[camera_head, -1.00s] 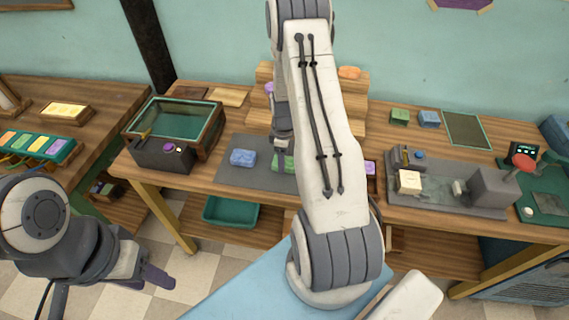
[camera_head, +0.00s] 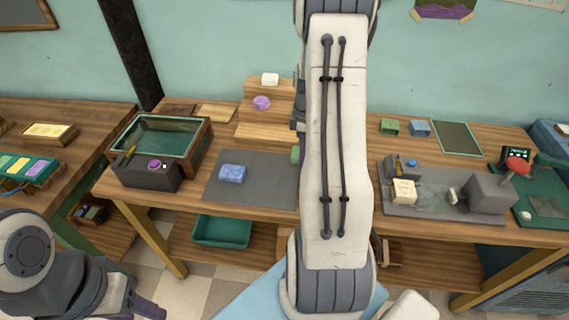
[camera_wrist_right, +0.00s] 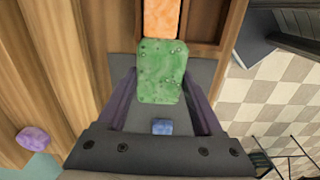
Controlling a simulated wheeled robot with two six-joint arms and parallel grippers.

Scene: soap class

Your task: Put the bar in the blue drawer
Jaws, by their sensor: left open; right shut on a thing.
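My right gripper (camera_wrist_right: 160,88) is shut on a green speckled bar (camera_wrist_right: 160,62) in the right wrist view. In the head view, only a sliver of the green bar (camera_head: 295,154) shows beside my right arm, which hides that gripper. A blue bar (camera_head: 232,172) lies on the grey mat (camera_head: 262,190); it also shows between the fingers in the right wrist view (camera_wrist_right: 162,127). My left gripper (camera_head: 148,309) is open at the bottom left, away from the bars. I cannot make out a blue drawer.
An orange bar (camera_wrist_right: 163,18) lies by a wooden compartment (camera_wrist_right: 200,22). A stepped stand (camera_head: 262,131) bears a purple bar (camera_head: 261,102) and a white bar (camera_head: 270,79). A glass-topped tank (camera_head: 170,137) stands left; a grey machine (camera_head: 490,192) stands right. A teal tray (camera_head: 222,232) sits below.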

